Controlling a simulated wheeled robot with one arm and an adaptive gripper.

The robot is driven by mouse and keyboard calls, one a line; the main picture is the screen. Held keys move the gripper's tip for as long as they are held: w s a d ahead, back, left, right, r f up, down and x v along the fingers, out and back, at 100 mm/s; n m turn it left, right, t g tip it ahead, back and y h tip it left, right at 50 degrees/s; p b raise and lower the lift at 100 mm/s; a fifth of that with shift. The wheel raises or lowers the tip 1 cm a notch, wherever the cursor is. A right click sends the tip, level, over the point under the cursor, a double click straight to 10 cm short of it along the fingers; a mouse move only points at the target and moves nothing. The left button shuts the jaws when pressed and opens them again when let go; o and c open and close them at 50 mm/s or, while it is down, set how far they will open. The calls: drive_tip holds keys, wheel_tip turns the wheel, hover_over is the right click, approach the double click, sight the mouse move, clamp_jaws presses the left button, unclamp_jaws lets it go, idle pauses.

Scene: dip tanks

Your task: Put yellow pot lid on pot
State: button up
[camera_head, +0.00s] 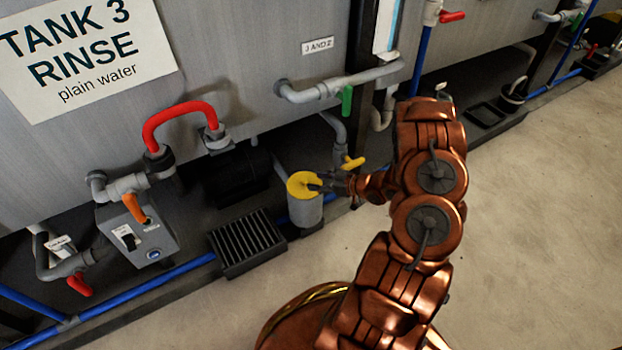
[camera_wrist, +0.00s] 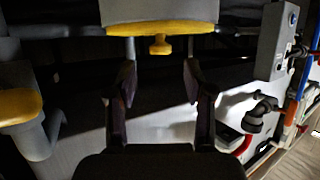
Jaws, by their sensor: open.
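The yellow pot lid (camera_head: 300,186) lies on top of the grey pot (camera_head: 304,214), covering its mouth, in the head view. In the wrist view, which looks upside down, the lid (camera_wrist: 185,28) sits against the pot (camera_wrist: 160,10), and its yellow knob (camera_wrist: 160,45) points down in the picture. I see no clear gap between lid and pot. My gripper (camera_head: 318,187) is beside the lid at its right in the head view, hiding a little of it. In the wrist view my gripper (camera_wrist: 158,75) is open and empty, its fingers spread either side of the knob's line and apart from it.
A black grate (camera_head: 246,243) lies left of the pot, with a dark motor (camera_head: 237,175) behind. A red pipe (camera_head: 178,116) and a grey switch box (camera_head: 138,235) are further left. Open floor (camera_head: 540,220) lies to the right.

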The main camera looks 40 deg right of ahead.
drive_tip(key=p+v, duration=0.2)
drive_tip(key=v, duration=0.6)
drive_tip(key=w+d+r+g+h, duration=0.4)
drive_tip(key=d+r+h, duration=0.25)
drive_tip(key=d, duration=0.25)
drive_tip(key=s+a+r+m+g+h, duration=0.1)
drive_tip(key=s+r+m+g+h, duration=0.1)
drive_tip(key=r, duration=0.4)
drive_tip(key=s+a+r+m+g+h, duration=0.1)
drive_tip(key=a+r+m+g+h, duration=0.15)
drive_tip(key=r, duration=0.35)
drive_tip(key=s+a+r+g+y, duration=0.1)
drive_tip(key=s+a+r+g, duration=0.1)
drive_tip(key=s+a, duration=0.7)
drive_tip(key=s+a+r+g+y, duration=0.2)
drive_tip(key=s+a+r, duration=0.3)
drive_tip(key=s+a, duration=0.5)
drive_tip(key=s+a+r+g+y, duration=0.2)
drive_tip(key=s+a, duration=0.8)
drive_tip(key=a, duration=0.7)
drive_tip(key=shift+s+r+g, duration=0.25)
drive_tip(key=shift+r+g, duration=0.5)
drive_tip(key=shift+g, duration=0.1)
drive_tip(key=shift+a, duration=0.1)
